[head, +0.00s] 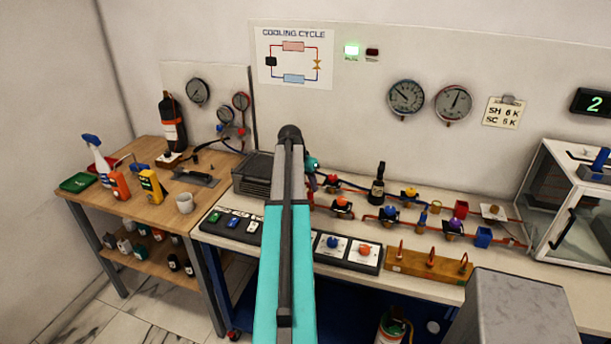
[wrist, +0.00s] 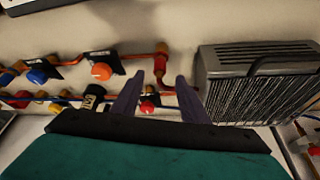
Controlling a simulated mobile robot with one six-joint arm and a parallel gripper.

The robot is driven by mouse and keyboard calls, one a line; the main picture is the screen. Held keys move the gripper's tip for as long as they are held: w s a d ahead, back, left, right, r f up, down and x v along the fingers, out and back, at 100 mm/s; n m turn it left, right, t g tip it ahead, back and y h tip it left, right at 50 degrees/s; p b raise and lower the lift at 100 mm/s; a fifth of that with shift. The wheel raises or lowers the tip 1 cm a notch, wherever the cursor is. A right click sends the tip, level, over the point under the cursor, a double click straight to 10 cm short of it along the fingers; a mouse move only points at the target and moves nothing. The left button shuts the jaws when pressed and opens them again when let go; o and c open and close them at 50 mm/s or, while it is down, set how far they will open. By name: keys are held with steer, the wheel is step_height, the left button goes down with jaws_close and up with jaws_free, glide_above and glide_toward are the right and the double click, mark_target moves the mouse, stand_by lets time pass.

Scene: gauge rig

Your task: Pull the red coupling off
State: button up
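A red fitting (wrist: 161,60), which looks like the red coupling, stands on the copper pipe in the wrist view. It shows beyond and between the tips of my gripper (wrist: 157,88). The two dark fingers are apart, with nothing visibly held between them. I cannot tell how far the tips are from the fitting. A second, smaller red part (wrist: 148,105) shows lower, between the fingers near the left one. In the head view my own arm covers the gripper's fingers and part of the pipework.
The finned grey condenser (wrist: 255,85) stands close to the right finger in the wrist view. An orange knob (wrist: 101,71) and a black canister (wrist: 92,97) are to the left. In the head view, a switch panel (head: 347,250) and wooden block (head: 425,265) line the bench front.

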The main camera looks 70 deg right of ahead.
mark_target(310, 192)
steer(key=shift+p+x, duration=0.9)
steer(key=shift+x, duration=2.25)
jaws_close()
